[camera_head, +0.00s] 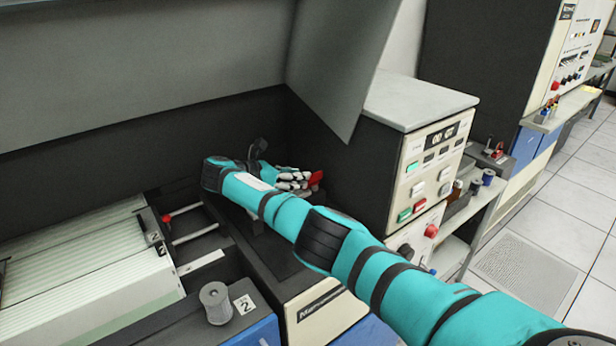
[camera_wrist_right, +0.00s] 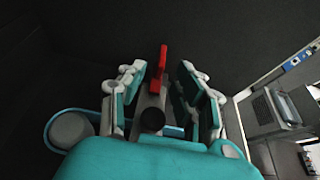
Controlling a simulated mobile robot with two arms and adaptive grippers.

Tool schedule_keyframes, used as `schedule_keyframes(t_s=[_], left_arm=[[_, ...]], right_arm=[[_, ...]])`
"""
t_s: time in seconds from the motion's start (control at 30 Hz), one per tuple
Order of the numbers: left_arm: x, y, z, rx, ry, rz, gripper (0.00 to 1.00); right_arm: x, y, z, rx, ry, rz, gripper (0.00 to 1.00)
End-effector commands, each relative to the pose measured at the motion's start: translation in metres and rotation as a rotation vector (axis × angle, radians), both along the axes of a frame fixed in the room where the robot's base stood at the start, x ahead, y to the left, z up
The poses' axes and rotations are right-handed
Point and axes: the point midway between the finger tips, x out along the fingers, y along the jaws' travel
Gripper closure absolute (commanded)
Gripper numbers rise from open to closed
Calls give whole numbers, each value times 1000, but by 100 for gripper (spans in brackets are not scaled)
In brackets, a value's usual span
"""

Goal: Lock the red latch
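The red latch (camera_head: 316,178) sticks up in the dark recess of the machine, just past the fingers of my right gripper (camera_head: 290,180). In the right wrist view the red latch (camera_wrist_right: 162,60) stands upright between and slightly beyond the two spread fingers of the right gripper (camera_wrist_right: 165,85). Dark gaps show on both sides of it, so the fingers look apart from it. The latch's base is partly hidden by the gripper. My left gripper is not in view.
A raised grey cover (camera_head: 150,60) hangs over the recess. A control box with buttons (camera_head: 430,165) stands to the right. A card tray (camera_head: 90,265), a red-tipped rod (camera_head: 166,218) and a grey cylinder (camera_head: 215,302) lie at the left front.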

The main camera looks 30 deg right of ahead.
Motion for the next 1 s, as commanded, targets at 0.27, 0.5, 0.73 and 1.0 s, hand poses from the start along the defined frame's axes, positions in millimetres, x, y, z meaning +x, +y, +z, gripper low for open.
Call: schedule_keyframes(t_s=[0.27, 0.5, 0.73, 1.0], left_arm=[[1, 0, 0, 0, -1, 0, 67], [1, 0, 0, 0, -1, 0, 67], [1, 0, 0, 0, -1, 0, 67], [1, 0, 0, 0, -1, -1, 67]], right_arm=[[-2, 48, 20, 0, -2, 1, 67], [-3, 60, 25, 0, -1, 1, 67], [-3, 60, 25, 0, -1, 1, 67], [-3, 60, 25, 0, -1, 1, 67]])
